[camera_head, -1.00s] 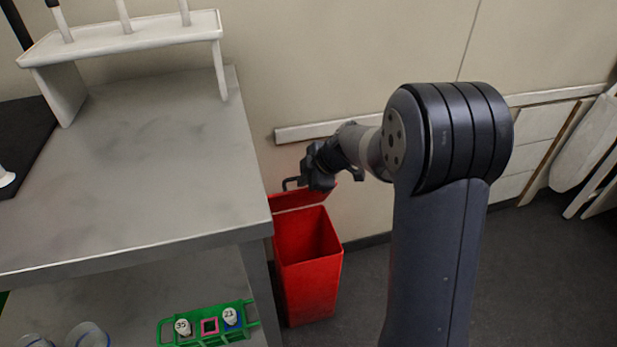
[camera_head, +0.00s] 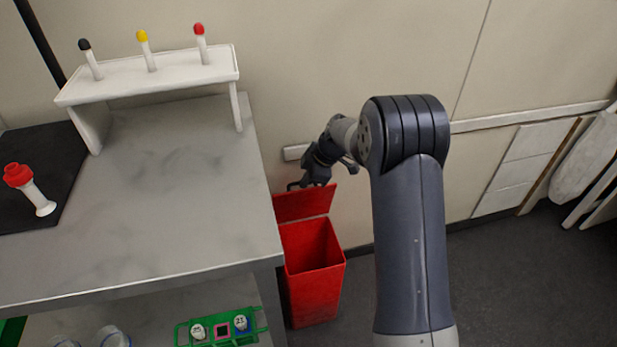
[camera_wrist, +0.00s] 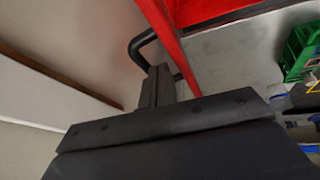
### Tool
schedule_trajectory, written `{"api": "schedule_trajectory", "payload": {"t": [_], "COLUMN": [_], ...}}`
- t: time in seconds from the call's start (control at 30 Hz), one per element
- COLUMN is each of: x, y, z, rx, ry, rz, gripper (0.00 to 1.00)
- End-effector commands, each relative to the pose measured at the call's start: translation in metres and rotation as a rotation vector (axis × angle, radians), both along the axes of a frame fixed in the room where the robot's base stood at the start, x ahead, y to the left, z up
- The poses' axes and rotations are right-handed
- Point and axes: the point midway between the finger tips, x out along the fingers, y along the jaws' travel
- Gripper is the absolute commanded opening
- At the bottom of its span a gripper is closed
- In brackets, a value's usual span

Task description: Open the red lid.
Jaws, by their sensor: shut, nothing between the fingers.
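The red lid (camera_head: 304,203) stands raised at the back of the red bin (camera_head: 313,290), and the bin's mouth is open. My gripper (camera_head: 317,176) is at the lid's upper edge, beside its black handle (camera_head: 292,186). In the wrist view, the shut fingers (camera_wrist: 158,84) are close to the black handle (camera_wrist: 139,46) and the red lid's edge (camera_wrist: 172,40). I cannot tell whether they touch. Nothing is held between the fingers.
A grey bench (camera_head: 190,190) stands left of the bin, with a white tube rack (camera_head: 155,75) on top. A green rack (camera_head: 222,325) is on the lower shelf. The wall is close behind the bin.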

Motion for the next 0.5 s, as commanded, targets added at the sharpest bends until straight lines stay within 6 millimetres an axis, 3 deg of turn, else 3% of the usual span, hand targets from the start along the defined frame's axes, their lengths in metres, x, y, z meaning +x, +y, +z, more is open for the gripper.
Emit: {"api": "schedule_trajectory", "payload": {"t": [0.23,0.5], "x": [0.025,0.032], "y": [0.005,0.006], "z": [0.0,0.001], "rx": [-0.009,-0.01], "ry": [0.032,0.032], "rz": [-0.001,-0.002], "gripper": [0.0,0.0]}}
